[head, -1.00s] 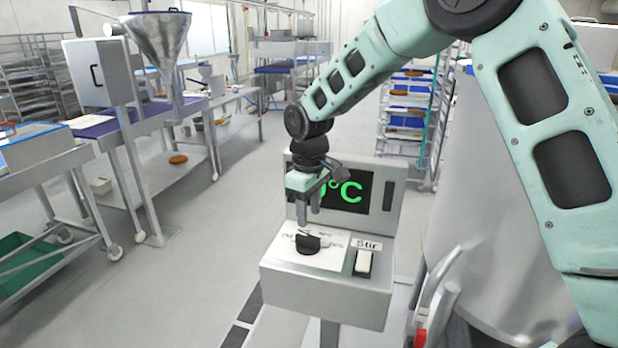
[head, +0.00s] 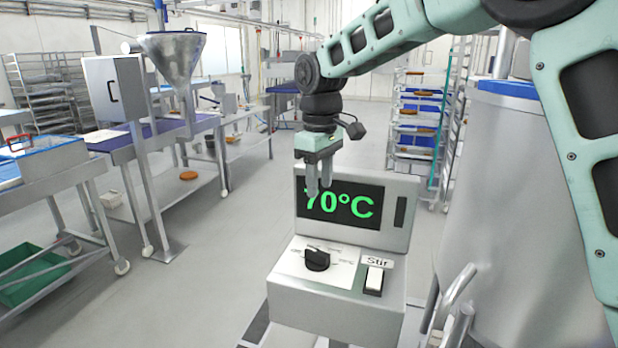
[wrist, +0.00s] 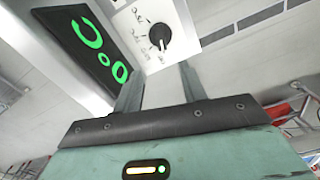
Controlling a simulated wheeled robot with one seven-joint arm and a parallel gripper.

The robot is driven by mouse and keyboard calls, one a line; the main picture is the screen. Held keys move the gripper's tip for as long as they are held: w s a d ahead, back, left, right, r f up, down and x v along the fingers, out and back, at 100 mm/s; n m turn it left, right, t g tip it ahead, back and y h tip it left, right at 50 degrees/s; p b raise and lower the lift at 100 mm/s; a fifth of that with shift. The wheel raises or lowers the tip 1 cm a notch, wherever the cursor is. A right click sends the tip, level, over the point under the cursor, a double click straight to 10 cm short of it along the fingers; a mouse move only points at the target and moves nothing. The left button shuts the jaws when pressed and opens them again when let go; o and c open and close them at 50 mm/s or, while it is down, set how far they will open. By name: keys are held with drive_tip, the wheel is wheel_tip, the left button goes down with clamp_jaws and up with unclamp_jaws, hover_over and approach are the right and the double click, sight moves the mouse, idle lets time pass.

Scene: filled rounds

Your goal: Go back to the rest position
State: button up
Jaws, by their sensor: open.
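My gripper (head: 319,178) hangs above the control box (head: 336,290), in front of its screen, with its fingers pointing down. It is open and empty. In the wrist view my gripper's fingers (wrist: 160,88) stand apart, with the black knob (wrist: 160,36) beyond them. In the head view the knob (head: 317,259) sits on a white dial plate, below and apart from the fingertips. The screen (head: 350,206) reads 70°C in green. A white switch (head: 374,278) labelled Stir is to the right of the knob.
A large steel vessel (head: 497,190) stands close at the right. A rack (head: 416,125) with trays is behind the box. Tables and a steel funnel (head: 174,55) stand at the left. The floor (head: 215,265) between the left tables and the box is clear.

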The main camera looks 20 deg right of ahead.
drive_tip(key=s+a+f, duration=0.2)
drive_tip(key=s+a, duration=0.2)
drive_tip(key=s, duration=0.4)
drive_tip(key=s+a+f, duration=0.2)
drive_tip(key=s+a, duration=0.2)
drive_tip(key=s, duration=0.4)
drive_tip(key=s+f, duration=0.3)
drive_tip(key=s, duration=0.5)
drive_tip(key=s+d+f+b, duration=0.1)
drive_tip(key=s+f, duration=0.2)
drive_tip(key=s, duration=0.6)
drive_tip(key=shift+s+d+y, duration=0.15)
drive_tip(key=shift+s+y, duration=0.1)
drive_tip(key=shift+y, duration=0.05)
